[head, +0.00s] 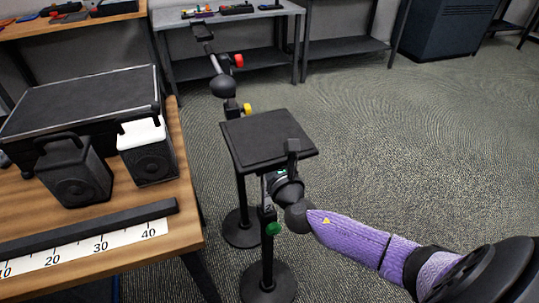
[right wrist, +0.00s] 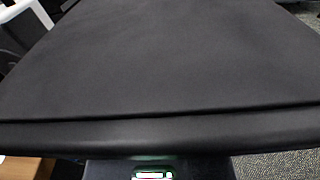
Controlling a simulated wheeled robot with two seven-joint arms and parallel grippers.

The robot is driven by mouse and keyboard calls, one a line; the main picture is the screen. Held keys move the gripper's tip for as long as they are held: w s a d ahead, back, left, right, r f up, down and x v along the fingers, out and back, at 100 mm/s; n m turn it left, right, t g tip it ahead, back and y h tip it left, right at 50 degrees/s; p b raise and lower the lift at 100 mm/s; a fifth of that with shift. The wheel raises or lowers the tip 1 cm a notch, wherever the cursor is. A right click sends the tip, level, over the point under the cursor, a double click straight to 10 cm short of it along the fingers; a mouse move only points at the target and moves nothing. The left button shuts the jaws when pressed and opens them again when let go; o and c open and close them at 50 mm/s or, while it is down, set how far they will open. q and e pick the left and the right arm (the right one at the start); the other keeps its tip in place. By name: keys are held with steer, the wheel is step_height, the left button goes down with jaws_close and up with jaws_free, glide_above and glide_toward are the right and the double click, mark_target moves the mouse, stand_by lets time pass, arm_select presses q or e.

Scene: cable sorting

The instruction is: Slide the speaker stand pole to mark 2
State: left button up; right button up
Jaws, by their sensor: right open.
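The nearest speaker stand has a square black top plate (head: 262,135), a dark pole (head: 267,250) with a green knob (head: 274,228), and a round base (head: 268,286). Small pale markings show on the pole above the knob; I cannot read them surely. My right gripper (head: 287,172), on the purple arm, is open at the plate's near edge, close to the upper pole. Contact is unclear. In the right wrist view the plate (right wrist: 160,70) fills most of the picture, with a small lit green-and-white patch below its edge. My left gripper is not in view.
A wooden table (head: 185,225) at left holds a black case (head: 85,100), two small speakers (head: 150,152) and a ruler strip (head: 90,250). Behind the plate are stand parts with yellow (head: 247,108) and red (head: 238,60) knobs. Carpet (head: 420,150) at right is clear.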

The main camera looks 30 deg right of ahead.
steer(key=p+v, duration=0.2)
steer(key=v, duration=0.8)
steer(key=shift+d, duration=0.1)
